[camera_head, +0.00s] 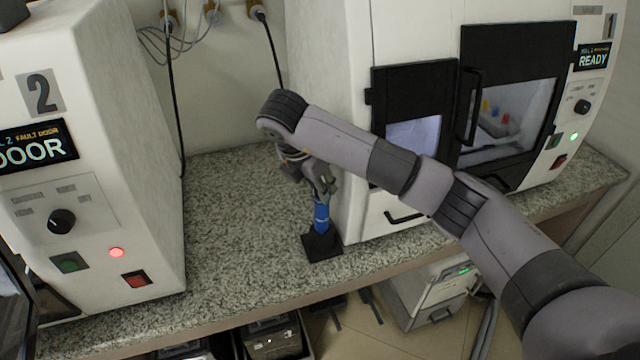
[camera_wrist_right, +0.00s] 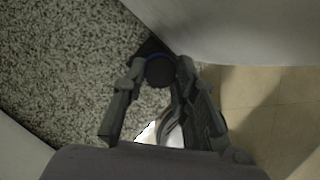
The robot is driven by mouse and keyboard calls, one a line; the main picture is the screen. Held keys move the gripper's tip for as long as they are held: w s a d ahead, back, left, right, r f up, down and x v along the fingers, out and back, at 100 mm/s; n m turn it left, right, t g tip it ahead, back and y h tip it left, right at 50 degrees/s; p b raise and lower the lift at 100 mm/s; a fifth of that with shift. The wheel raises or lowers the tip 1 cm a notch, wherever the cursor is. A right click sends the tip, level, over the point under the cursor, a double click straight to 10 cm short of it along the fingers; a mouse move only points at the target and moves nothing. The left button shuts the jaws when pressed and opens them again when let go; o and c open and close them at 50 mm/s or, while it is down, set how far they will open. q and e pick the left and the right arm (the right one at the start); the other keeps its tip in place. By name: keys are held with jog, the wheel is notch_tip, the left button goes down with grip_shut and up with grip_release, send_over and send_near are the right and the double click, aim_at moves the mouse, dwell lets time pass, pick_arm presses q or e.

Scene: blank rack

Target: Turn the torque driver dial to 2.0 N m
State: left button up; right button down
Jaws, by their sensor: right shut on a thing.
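The torque driver (camera_head: 321,217) is blue with a dark top and stands upright in a black square base (camera_head: 322,247) on the granite counter. My right gripper (camera_head: 325,190) points down over it and is shut on its upper part. In the right wrist view the driver's round dark top (camera_wrist_right: 160,71) with a blue rim sits between the two fingertips of the right gripper (camera_wrist_right: 158,75). The dial's scale and its setting cannot be read in either view. My left gripper is not in view.
A white machine (camera_head: 345,60) with dark doors and a READY screen stands close on the right of the driver. Another white machine (camera_head: 110,130), marked 2 with a red light, stands on the left. The granite counter (camera_head: 230,210) between them is clear. Its front edge is near the base.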

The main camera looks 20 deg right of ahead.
jog(key=shift+w+a+r+m+g+p, duration=0.1)
jog(key=shift+m+g+p, duration=0.55)
jog(key=shift+m, duration=0.85)
jog(key=c, duration=1.6)
grip_release()
jog(key=shift+h, duration=0.3)
jog(key=shift+o, duration=0.2)
jog(key=v, duration=1.1)
jog(key=shift+r, duration=0.4)
jog(key=shift+a, duration=0.15)
